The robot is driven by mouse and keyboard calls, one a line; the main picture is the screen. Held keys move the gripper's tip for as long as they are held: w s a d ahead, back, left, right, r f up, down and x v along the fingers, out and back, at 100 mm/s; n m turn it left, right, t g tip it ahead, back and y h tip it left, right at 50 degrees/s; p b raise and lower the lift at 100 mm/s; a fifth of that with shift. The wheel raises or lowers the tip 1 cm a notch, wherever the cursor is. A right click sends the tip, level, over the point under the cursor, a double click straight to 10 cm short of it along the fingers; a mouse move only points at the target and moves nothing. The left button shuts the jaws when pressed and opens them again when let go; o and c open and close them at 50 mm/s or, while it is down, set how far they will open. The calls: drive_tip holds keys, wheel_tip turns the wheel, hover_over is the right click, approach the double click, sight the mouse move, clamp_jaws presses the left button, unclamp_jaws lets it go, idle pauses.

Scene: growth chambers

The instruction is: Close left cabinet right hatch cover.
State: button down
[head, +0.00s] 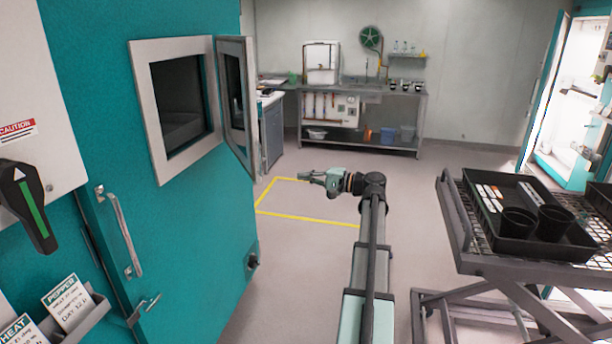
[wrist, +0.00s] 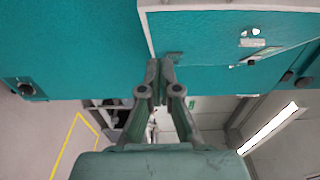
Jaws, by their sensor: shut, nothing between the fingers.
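The left cabinet (head: 170,225) is a teal unit on the left of the head view. A grey-framed window opening (head: 153,110) is set in its face. The hatch cover (head: 237,105), a grey-framed dark pane, stands swung open at the right side of that opening, jutting out from the face. My gripper (head: 312,176) is to the right of the cover and lower, apart from it, over the floor. In the wrist view my gripper (wrist: 160,66) has its fingertips together and empty, with teal surface behind them.
A bar handle (head: 120,232) and a lever (head: 144,310) stick out from the teal face. A mesh cart (head: 462,225) with a black tray (head: 490,243) and pots stands at right. A steel bench (head: 400,90) is at the back. The floor between cabinet and cart is clear.

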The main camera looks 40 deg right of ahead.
drive_tip(key=w+a+p, duration=0.4)
drive_tip(key=w+a, duration=0.3)
drive_tip(key=w, duration=0.1)
drive_tip(key=shift+w+p, duration=0.25)
drive_tip(key=shift+p, duration=0.1)
drive_tip(key=shift+a, duration=0.2)
